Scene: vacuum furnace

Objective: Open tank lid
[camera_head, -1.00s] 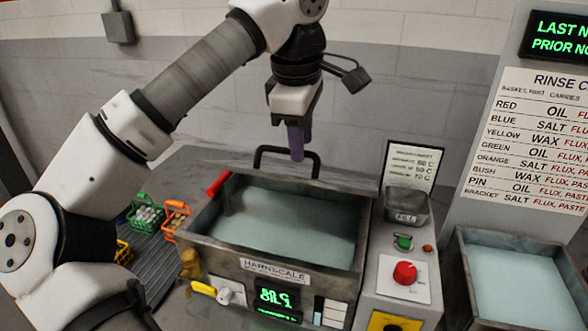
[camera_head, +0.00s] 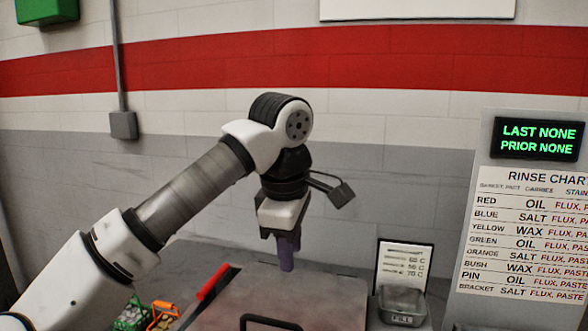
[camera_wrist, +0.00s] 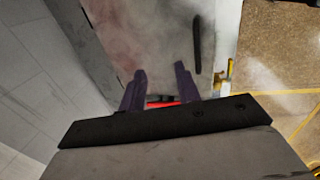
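The tank lid (camera_head: 300,292) is a grey-brown stained panel. It lies flat over the tank, and its lower part is cut off by the picture edge. Its black bar handle (camera_head: 270,321) shows at the bottom of the head view. In the wrist view the lid (camera_wrist: 160,40) lies below my fingers and the black handle (camera_wrist: 197,45) is right of them. My gripper (camera_head: 287,268) hangs above the lid's far part. In the wrist view its two purple fingers (camera_wrist: 160,70) are apart, with nothing held between them.
A red handle (camera_head: 214,281) sticks up at the lid's left; a red part (camera_wrist: 163,101) shows near my finger bases. Green (camera_head: 132,316) and orange baskets (camera_head: 163,314) stand left. A sign (camera_head: 404,268) and fill box (camera_head: 403,305) stand right, before the rinse chart panel (camera_head: 525,225).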

